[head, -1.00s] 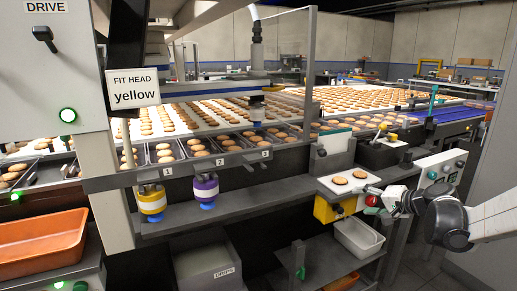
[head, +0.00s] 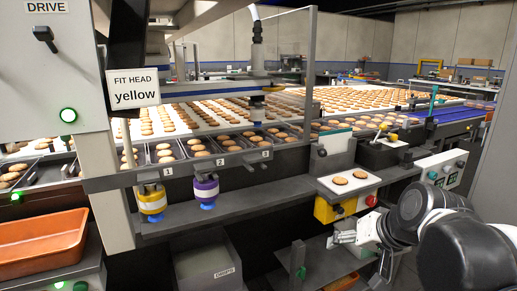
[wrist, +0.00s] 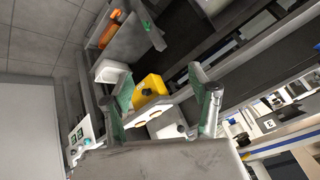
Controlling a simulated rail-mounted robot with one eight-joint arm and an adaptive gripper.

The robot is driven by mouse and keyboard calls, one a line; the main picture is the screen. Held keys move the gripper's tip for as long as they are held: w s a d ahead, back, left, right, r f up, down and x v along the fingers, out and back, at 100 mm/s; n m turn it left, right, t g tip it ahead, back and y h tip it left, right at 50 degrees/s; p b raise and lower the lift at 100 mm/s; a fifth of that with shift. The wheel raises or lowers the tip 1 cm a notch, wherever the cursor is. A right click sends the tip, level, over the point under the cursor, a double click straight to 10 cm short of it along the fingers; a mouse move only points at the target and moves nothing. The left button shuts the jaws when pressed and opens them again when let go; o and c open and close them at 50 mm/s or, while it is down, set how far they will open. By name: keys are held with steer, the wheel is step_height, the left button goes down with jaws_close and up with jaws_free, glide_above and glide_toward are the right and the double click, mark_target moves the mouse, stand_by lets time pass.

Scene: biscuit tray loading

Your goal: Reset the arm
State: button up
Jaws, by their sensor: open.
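My gripper (head: 358,254) is at the lower right in the head view, in front of the lower shelf and below the white board (head: 345,183) with two biscuits. In the wrist view its two fingers with green pads stand apart, and the gap between them (wrist: 160,82) is empty. My gripper is open and holds nothing. The yellow box (wrist: 150,88) shows beyond the fingers in the wrist view; in the head view the yellow box (head: 326,211) is under the bench edge.
A button panel (head: 442,170) stands right of the board. An orange tray (head: 40,243) is at far left. A sign reads "FIT HEAD yellow" (head: 134,88).

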steer(key=s+f+n+h, duration=0.2)
steer(key=s+f, duration=0.1)
steer(key=s, duration=0.8)
step_height(320, 180, up, 17)
steer(key=p, duration=1.6)
steer(key=shift+p, duration=0.3)
steer(key=shift+s+f, duration=0.1)
steer(key=shift+c, duration=0.4)
